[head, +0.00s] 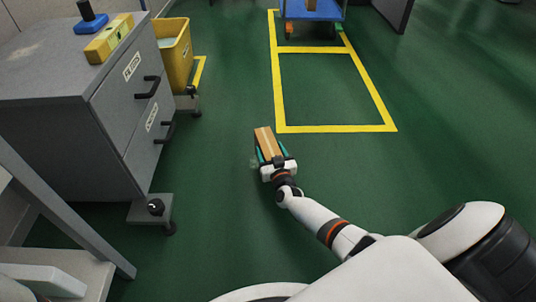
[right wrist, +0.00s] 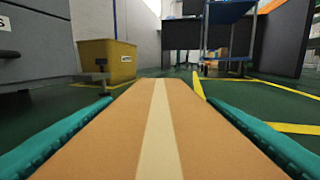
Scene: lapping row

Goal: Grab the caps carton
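A brown carton (head: 266,141) with a pale tape strip along its top is between the teal fingers of my right gripper (head: 271,153) in the head view. In the right wrist view the carton (right wrist: 160,130) stretches forward from the camera, with one finger along each side. The fingers lie close against its sides, and it appears held up over the green floor. No lettering shows on the carton. My left gripper is not in view.
A grey drawer cabinet (head: 60,110) stands at left with a yellow box (head: 107,40) on top. A yellow bin (head: 177,55) stands beyond it. Open green floor lies around the carton.

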